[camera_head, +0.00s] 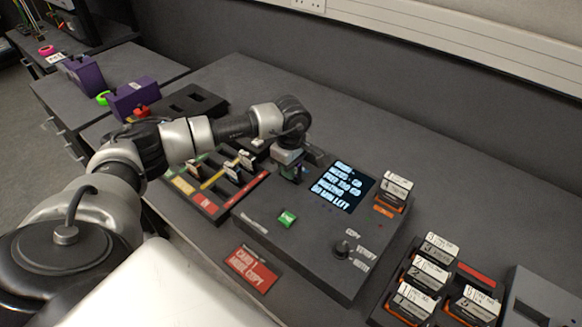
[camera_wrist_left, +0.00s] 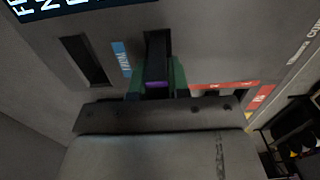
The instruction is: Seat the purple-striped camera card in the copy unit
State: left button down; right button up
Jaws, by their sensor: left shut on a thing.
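The copy unit (camera_head: 310,232) is a dark grey box with a lit text screen (camera_head: 343,186), a green button (camera_head: 287,218) and a knob (camera_head: 342,248). My left gripper (camera_head: 291,172) is at its back left corner. In the left wrist view, the left gripper (camera_wrist_left: 157,84) is shut on a dark card with a purple stripe (camera_wrist_left: 157,86). The card lines up with a slot (camera_wrist_left: 155,45) beside a blue label; I cannot tell how deep it sits. An empty-looking slot (camera_wrist_left: 90,62) is on the label's other side. My right gripper is out of view.
A card tray (camera_head: 205,200) with coloured labels lies left of the unit. A labelled drive (camera_head: 394,188) stands in the unit's right side. Several more stand in a rack (camera_head: 378,312) at front right. A red sign (camera_head: 252,267) lies in front. The back of the bench is clear.

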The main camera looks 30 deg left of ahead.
pick_arm(q)
jog(key=shift+f+b, duration=0.4)
dwell(0.3)
jog(key=c, duration=0.7)
grip_release()
jog(key=shift+r, duration=0.15)
jog(key=shift+r+p, duration=2.25)
jog(key=shift+r, duration=1.45)
jog(key=shift+f, duration=0.1)
